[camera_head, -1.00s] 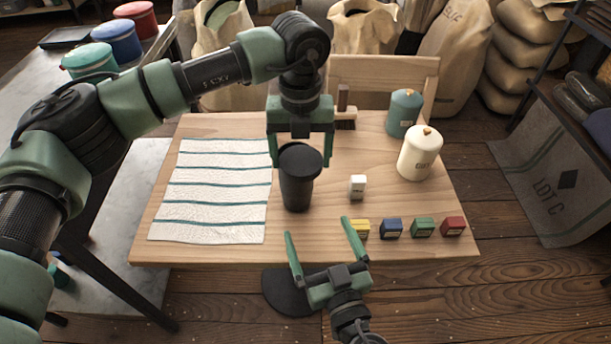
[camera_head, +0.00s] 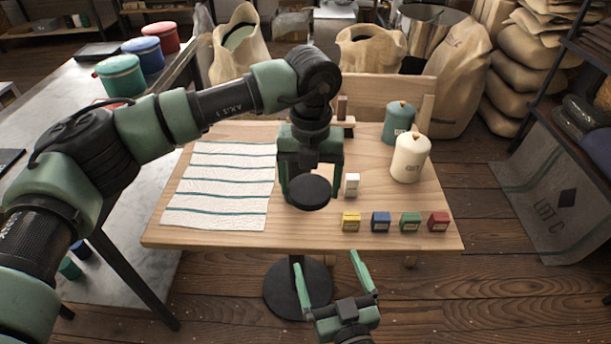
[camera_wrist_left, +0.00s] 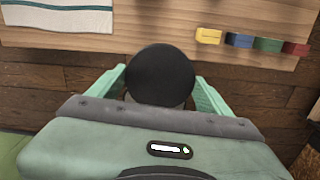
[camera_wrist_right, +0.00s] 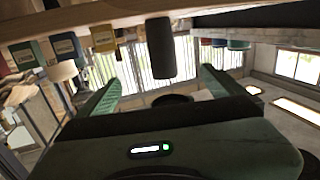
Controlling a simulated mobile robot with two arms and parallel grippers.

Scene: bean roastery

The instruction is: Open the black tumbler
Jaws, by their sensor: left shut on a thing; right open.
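My right gripper (camera_head: 328,262) is open and empty, low in front of the table. In the right wrist view the tumbler's dark body (camera_wrist_right: 160,48) hangs upright ahead, apart from the right fingers.
The wooden table (camera_head: 215,237) holds a striped cloth (camera_head: 220,185), a cream canister (camera_head: 410,160), a teal canister (camera_head: 397,122), a small white block (camera_head: 351,184) and a row of coloured boxes (camera_head: 380,221). A black round base (camera_head: 283,290) is on the floor below.

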